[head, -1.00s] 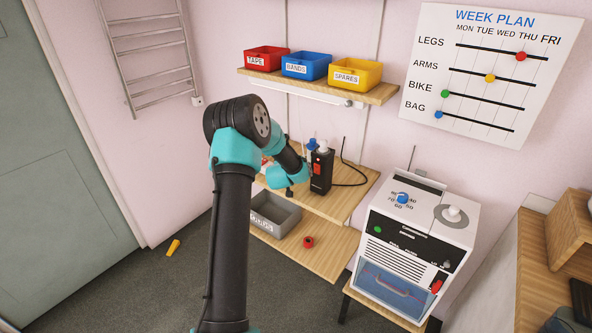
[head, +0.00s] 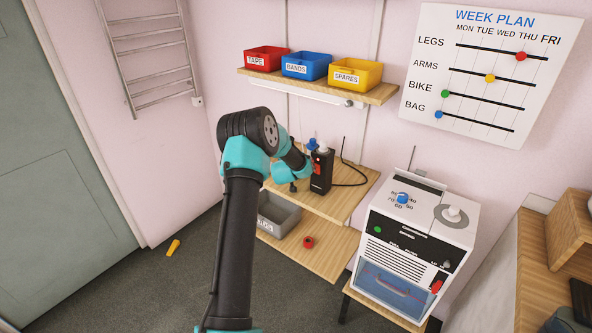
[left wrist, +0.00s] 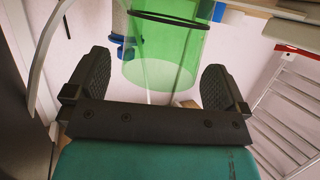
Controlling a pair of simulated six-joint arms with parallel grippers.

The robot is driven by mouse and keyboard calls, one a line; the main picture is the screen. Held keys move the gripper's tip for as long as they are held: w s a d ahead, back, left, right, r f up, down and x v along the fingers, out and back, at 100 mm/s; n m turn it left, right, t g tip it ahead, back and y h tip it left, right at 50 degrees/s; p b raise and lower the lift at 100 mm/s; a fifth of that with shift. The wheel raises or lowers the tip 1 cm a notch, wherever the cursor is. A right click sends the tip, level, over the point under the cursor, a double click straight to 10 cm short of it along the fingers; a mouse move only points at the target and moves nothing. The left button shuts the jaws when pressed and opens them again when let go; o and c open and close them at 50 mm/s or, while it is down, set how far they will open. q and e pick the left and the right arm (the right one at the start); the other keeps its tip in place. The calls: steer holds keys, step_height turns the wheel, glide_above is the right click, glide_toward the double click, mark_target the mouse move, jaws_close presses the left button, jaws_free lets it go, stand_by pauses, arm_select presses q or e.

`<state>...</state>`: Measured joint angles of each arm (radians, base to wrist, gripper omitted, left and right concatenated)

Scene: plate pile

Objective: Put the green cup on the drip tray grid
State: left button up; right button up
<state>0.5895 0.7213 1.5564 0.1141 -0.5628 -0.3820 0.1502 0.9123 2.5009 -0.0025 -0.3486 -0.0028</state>
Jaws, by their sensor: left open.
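In the left wrist view a see-through green cup (left wrist: 165,62) with a dark band stands out beyond and between my fingers. My left gripper (left wrist: 155,85) is open, with one dark finger on each side of the cup's near end. I cannot tell whether either finger touches it. In the head view my own arm hides the cup, and the gripper's fingertips cannot be made out beside the wooden shelf (head: 335,203). A black device (head: 321,172) with a red part stands on that shelf by my wrist. I cannot make out the drip tray grid. My right gripper is not in view.
A grey bin (head: 278,214) and a red ring (head: 308,242) are on the lower shelf (head: 318,262). A white machine (head: 412,245) stands at the right. Red (head: 266,60), blue (head: 306,66) and yellow (head: 356,75) bins sit on the upper shelf.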

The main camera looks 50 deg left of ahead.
arm_select(q)
steer(key=c, duration=1.2)
steer(key=shift+r, duration=0.85)
steer(key=shift+c, duration=0.2)
steer(key=s+d+r, duration=0.3)
steer(key=s+d, duration=0.7)
steer(key=d, duration=0.2)
steer(key=shift+s+r, duration=0.15)
steer(key=shift+s, duration=0.2)
